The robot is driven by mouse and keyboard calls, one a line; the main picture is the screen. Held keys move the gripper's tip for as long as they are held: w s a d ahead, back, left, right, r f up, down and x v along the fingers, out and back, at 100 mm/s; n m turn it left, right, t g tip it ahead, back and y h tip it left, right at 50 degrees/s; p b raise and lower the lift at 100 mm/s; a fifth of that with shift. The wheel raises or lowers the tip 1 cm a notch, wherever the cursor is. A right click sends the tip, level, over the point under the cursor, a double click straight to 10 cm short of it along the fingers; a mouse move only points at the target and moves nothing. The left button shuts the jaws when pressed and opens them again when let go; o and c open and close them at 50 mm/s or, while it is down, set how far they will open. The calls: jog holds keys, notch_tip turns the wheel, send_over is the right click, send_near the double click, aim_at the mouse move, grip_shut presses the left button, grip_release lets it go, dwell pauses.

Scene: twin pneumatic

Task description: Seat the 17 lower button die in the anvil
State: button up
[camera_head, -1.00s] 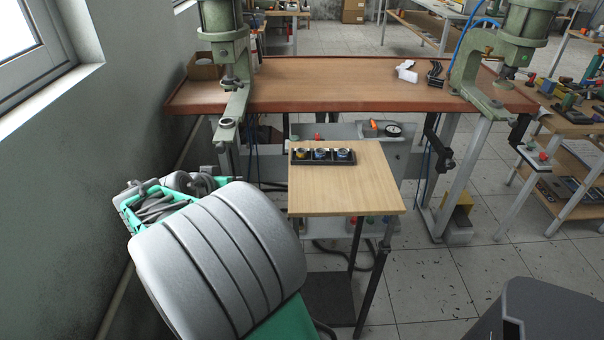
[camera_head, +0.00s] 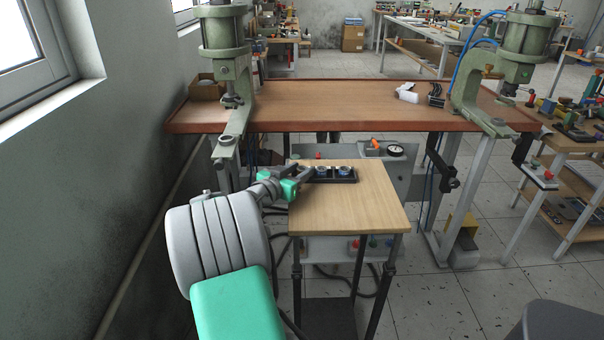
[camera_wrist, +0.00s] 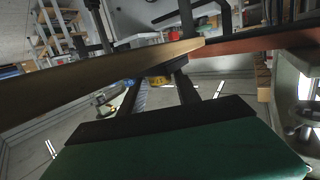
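A black tray (camera_head: 354,175) lies on the small wooden table. Two blue-marked round dies show in it, a middle one (camera_head: 321,169) and a right one (camera_head: 343,170). The left, yellowish die is hidden behind my gripper, and no size mark is readable. My gripper (camera_head: 305,174) is at the tray's left end, its two fingers apart. In the wrist view the dark fingers (camera_wrist: 158,90) also stand apart, with a yellow patch between them that I cannot identify. The left press's anvil (camera_head: 227,141) and the right press's anvil (camera_head: 497,122) show no die I can make out.
The small wooden table (camera_head: 345,209) has bare room in front of the tray. Behind it stands the long bench (camera_head: 340,100) with a white tool (camera_head: 406,93) and black parts. A wall with a window is at left, and a cluttered bench (camera_head: 575,130) at right.

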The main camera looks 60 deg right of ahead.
grip_shut()
dwell(0.5)
